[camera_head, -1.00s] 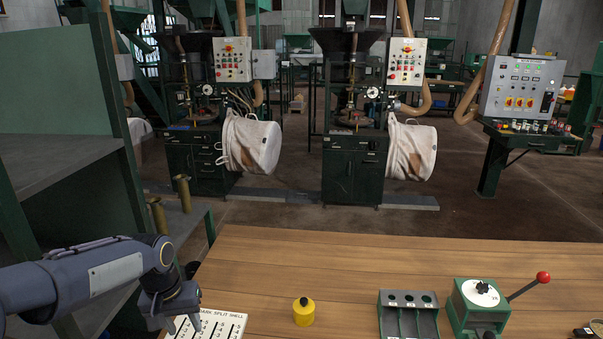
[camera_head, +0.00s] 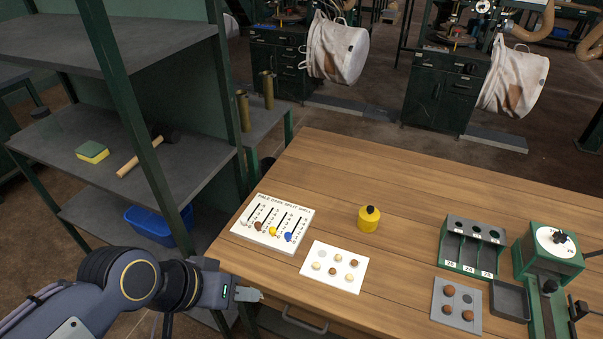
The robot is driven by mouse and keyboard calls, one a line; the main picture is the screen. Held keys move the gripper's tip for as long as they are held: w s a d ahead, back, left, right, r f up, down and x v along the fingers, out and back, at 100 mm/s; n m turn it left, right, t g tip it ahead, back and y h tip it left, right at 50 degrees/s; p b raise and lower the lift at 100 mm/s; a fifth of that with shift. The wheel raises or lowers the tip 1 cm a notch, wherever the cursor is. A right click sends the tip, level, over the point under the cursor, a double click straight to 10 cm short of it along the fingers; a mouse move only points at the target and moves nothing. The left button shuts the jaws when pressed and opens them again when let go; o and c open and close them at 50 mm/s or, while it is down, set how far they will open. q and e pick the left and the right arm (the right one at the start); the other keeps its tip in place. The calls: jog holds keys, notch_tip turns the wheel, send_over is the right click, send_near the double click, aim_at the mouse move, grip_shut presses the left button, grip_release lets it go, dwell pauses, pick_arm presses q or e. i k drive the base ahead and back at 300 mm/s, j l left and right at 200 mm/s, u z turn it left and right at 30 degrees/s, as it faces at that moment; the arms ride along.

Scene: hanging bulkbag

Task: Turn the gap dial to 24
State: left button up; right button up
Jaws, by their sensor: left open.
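The gap dial is a white round disc (camera_head: 557,240) with a dark knob on top of the green machine (camera_head: 536,264) at the table's right. Its marks are too small to read. My left gripper (camera_head: 256,294) is open and empty at the front left edge of the table, far to the left of the dial and near the white card. My right gripper is not in view.
A sloped numbered board (camera_head: 273,222) with coloured sliders, a white card (camera_head: 334,266) with several nuts, a yellow weight (camera_head: 369,219), a compartment rack (camera_head: 472,245), a grey card (camera_head: 456,306) and a grey tray (camera_head: 509,301) occupy the wooden table. Shelves (camera_head: 170,172) stand left.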

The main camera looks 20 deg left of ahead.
aim_at(560, 236)
jog(key=z, duration=1.3)
